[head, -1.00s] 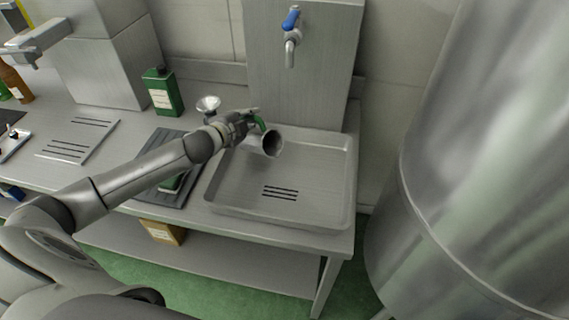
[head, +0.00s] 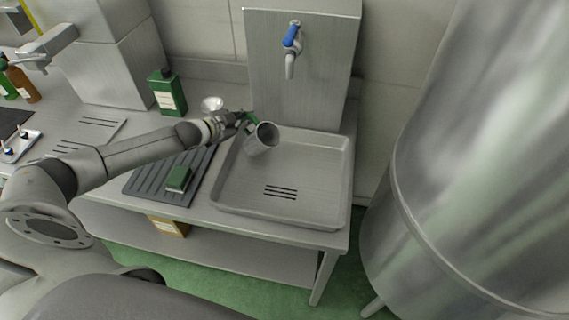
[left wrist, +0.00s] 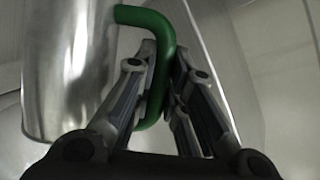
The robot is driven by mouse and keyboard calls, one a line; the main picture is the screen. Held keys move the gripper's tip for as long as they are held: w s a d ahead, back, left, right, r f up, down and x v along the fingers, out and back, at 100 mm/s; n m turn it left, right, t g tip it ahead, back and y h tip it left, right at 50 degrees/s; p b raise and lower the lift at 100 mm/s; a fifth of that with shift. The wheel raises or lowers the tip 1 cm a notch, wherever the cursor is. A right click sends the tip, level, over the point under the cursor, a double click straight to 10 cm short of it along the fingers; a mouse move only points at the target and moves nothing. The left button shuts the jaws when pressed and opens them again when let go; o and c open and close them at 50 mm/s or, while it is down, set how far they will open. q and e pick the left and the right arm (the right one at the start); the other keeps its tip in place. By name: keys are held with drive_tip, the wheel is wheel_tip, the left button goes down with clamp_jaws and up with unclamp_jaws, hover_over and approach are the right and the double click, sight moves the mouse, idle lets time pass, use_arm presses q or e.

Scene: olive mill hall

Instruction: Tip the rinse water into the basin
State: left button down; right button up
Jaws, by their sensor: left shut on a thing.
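A metal jug (head: 261,142) with a green handle (head: 250,117) hangs over the back left part of the grey metal basin (head: 322,170). My left gripper (head: 243,119) is shut on the green handle. The jug is tilted, its open mouth facing up and to the right. In the left wrist view the shiny jug wall (left wrist: 62,70) fills the left side, and the handle (left wrist: 160,45) runs between the fingers of my left gripper (left wrist: 160,95). I see no water stream, and the jug's inside is too dark to tell what it holds. My right gripper is not in view.
A blue-handled tap (head: 291,50) is on the panel behind the basin. A large steel tank (head: 480,170) stands right.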

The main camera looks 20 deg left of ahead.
use_arm(q)
drive_tip(key=shift+w+a+n, duration=0.2)
drive_tip(key=shift+a+n, duration=0.1)
drive_tip(key=shift+a, duration=0.1)
drive_tip(key=shift+a, duration=0.1)
drive_tip(key=shift+a+h+p, duration=0.25)
drive_tip(key=shift+h+p, duration=0.05)
drive_tip(key=shift+w+a+f+n+g+h+b, duration=0.2)
drive_tip(key=shift+a+f+n, duration=0.15)
drive_tip(key=shift+f, duration=0.2)
drive_tip(key=shift+w+a+f+n+g+h+b, duration=0.1)
drive_tip(key=shift+a+f+n+b, duration=0.1)
drive_tip(key=shift+a+f+n, duration=0.25)
drive_tip(key=shift+w+a+n+h+b, duration=0.25)
drive_tip(key=shift+a+n+h+b, duration=0.55)
drive_tip(key=shift+a+n+h, duration=0.3)
drive_tip(key=shift+d, duration=0.1)
